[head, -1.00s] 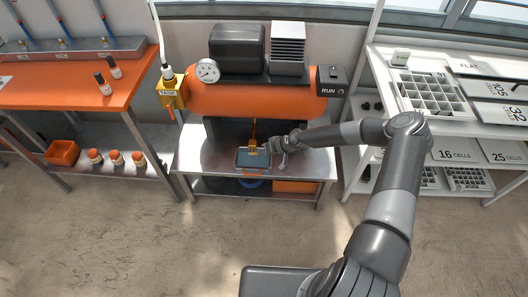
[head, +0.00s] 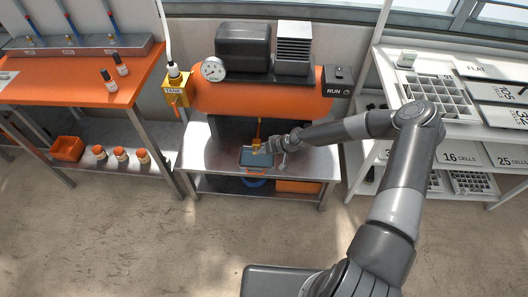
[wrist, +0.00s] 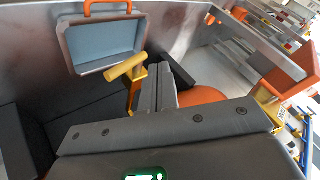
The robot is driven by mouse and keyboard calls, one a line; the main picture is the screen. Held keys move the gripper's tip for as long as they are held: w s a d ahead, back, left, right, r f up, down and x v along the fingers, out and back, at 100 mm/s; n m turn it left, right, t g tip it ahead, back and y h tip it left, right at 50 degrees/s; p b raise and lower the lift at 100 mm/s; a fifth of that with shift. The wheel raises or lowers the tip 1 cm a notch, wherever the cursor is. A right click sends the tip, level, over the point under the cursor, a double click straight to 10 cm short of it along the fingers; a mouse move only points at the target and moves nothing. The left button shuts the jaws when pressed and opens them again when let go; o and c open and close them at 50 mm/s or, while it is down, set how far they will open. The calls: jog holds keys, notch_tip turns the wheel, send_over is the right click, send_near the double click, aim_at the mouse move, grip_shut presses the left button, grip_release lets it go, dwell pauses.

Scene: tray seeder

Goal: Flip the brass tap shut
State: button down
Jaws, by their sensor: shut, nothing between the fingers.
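The brass tap shows in the wrist view as a thick yellow handle (wrist: 125,68) on a yellow stem, left of my fingers. In the head view the tap (head: 257,143) hangs under the orange tank, over a small blue-grey pan. My gripper (head: 266,147) is just right of the tap, low over the metal bench. In the wrist view its fingers (wrist: 162,84) are shut with nothing between them, close beside the tap's stem. I cannot tell whether they touch it. My gripper partly hides the tap in the head view.
The pan (wrist: 73,38) has an orange handle. The orange tank (head: 262,95) carries a gauge (head: 213,69) and stands above the metal bench (head: 215,160). A yellow TANK valve (head: 174,88) is at its left, a RUN box (head: 337,81) at its right. Shelves stand at right.

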jog(key=s+d+r, duration=0.1)
jog(key=d+r, duration=0.3)
jog(key=d, duration=0.4)
jog(key=shift+s+r, duration=0.25)
jog(key=shift+s, duration=0.1)
